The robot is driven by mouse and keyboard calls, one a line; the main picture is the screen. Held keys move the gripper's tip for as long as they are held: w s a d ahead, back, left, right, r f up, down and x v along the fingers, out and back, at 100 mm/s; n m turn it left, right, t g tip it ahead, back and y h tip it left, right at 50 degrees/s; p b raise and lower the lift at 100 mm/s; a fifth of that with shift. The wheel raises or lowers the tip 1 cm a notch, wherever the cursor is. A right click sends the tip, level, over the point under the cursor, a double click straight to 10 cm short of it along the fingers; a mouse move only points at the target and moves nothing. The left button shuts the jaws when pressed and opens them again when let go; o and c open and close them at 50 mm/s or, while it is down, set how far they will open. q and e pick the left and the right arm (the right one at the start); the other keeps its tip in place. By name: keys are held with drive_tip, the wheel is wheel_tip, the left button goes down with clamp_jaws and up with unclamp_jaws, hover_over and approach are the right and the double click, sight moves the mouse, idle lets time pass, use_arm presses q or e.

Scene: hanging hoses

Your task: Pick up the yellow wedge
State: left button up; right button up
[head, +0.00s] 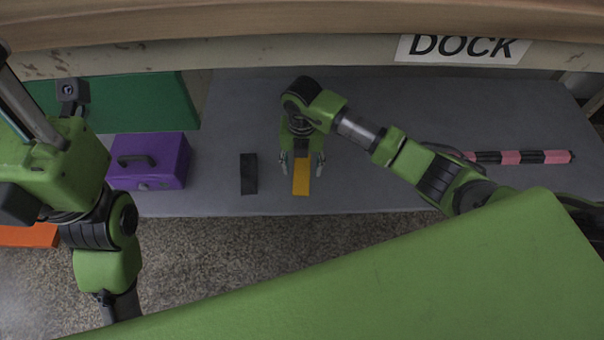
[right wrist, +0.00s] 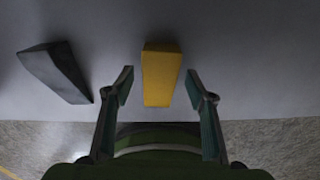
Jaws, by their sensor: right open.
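The yellow wedge (head: 301,178) lies on the grey surface near its front edge, and it also shows in the right wrist view (right wrist: 161,76). My right gripper (head: 302,170) is open, with one finger on each side of the wedge in the picture. In the right wrist view the fingertips (right wrist: 160,88) stand apart from the wedge, with a gap on both sides. The height of the fingers over the surface is hard to tell. My left arm is at the left of the head view; its fingers are not visible.
A black wedge (head: 248,174) lies just left of the yellow one, also in the right wrist view (right wrist: 56,72). A purple box (head: 170,164) with a handle stands farther left, before a green panel (head: 150,98). A pink-and-black striped bar (head: 510,157) lies at right.

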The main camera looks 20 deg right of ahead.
drive_tip(key=c, duration=1.3)
drive_tip(key=shift+o, duration=0.2)
drive_tip(key=shift+r, duration=0.1)
